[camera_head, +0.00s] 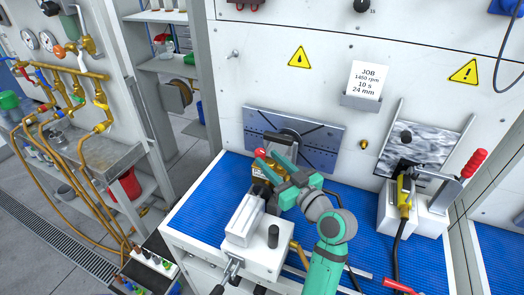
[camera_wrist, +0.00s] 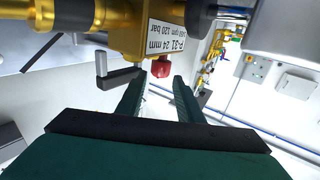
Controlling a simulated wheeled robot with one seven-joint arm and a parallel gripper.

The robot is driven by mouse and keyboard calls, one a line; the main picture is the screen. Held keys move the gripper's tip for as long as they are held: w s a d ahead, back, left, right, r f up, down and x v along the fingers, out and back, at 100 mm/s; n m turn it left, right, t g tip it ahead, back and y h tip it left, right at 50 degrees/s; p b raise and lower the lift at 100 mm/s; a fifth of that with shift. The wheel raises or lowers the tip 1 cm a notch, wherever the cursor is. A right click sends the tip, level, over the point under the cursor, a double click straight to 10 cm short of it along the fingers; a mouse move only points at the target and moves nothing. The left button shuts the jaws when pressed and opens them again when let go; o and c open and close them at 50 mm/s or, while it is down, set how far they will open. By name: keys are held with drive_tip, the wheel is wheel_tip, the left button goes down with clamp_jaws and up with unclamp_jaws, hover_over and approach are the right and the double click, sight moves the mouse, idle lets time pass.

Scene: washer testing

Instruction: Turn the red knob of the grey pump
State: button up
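The red knob (camera_head: 260,153) sits on a brass-coloured pump body (camera_head: 262,172) in front of the slotted plate. In the wrist view the red knob (camera_wrist: 161,68) points toward my gripper from the underside of the brass body (camera_wrist: 130,28), which has a white label (camera_wrist: 167,40). I see little grey on this body. My gripper (camera_wrist: 160,80) is open, with one finger on each side of the knob and the tips about level with it. Gaps show on both sides, so contact is not visible. In the head view my gripper (camera_head: 267,161) partly hides the pump.
A black crank handle (camera_wrist: 112,76) is close to the left finger in the wrist view. A grey vise-like block (camera_head: 245,220) stands in front on the blue mat (camera_head: 210,195). A red-handled clamp (camera_head: 465,175) is at the right. A job card (camera_head: 367,80) hangs behind.

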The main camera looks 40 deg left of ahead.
sight(263, 155)
drive_tip(key=shift+x, duration=2.8)
drive_tip(key=c, duration=0.8)
